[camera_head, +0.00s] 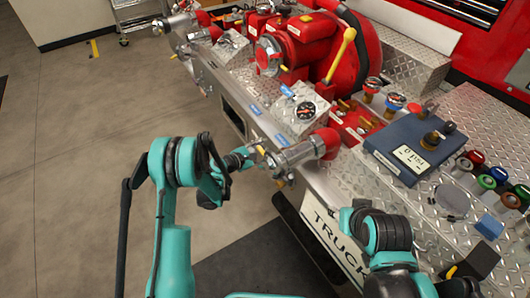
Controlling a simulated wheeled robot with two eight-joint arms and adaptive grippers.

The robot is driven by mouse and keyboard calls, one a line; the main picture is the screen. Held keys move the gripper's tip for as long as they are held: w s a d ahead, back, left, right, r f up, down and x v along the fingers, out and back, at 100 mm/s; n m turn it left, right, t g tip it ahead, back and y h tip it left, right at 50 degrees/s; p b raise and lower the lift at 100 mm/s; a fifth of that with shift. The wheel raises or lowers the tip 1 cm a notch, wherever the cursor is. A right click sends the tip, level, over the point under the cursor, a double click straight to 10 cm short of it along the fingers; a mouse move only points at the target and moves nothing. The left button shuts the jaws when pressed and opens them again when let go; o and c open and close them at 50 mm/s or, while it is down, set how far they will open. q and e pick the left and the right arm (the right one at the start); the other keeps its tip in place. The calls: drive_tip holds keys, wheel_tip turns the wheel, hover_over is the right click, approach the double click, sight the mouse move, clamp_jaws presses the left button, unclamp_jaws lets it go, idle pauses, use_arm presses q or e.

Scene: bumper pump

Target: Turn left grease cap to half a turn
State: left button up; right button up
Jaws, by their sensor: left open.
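Small brass caps (363,125) stand on a red block on the bumper's metal deck. I cannot tell for certain which of them is the left grease cap. My left gripper (257,156) is open. It is in front of the bumper, close to the end of a silver pipe fitting (295,154), and well to the left of the brass caps. I cannot tell whether it touches the fitting. My right arm comes in at the lower right, and its dark end (468,275) is cut off by the picture's edge, so its fingers are unclear.
A blue box (415,150) with a brass knob stands right of the red block. A red pump (300,45) and a yellow lever (341,55) stand behind. Open floor (70,170) lies to the left.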

use_arm(q)
drive_tip(key=s+a+f+n+g+h+p, duration=0.2)
drive_tip(key=s+a+f+n+g+p, duration=0.15)
drive_tip(key=a+f, duration=0.35)
drive_tip(key=shift+n+t, duration=0.35)
drive_tip(key=shift+n, duration=0.2)
drive_tip(key=b+x, duration=0.1)
drive_tip(key=x, duration=0.1)
drive_tip(key=b+x, duration=0.1)
drive_tip(key=x, duration=0.2)
drive_tip(key=b+x, duration=0.1)
drive_tip(key=x, duration=0.1)
drive_tip(key=shift+s+d+f, duration=0.2)
drive_tip(key=shift+d+f, duration=0.15)
drive_tip(key=shift+d, duration=0.05)
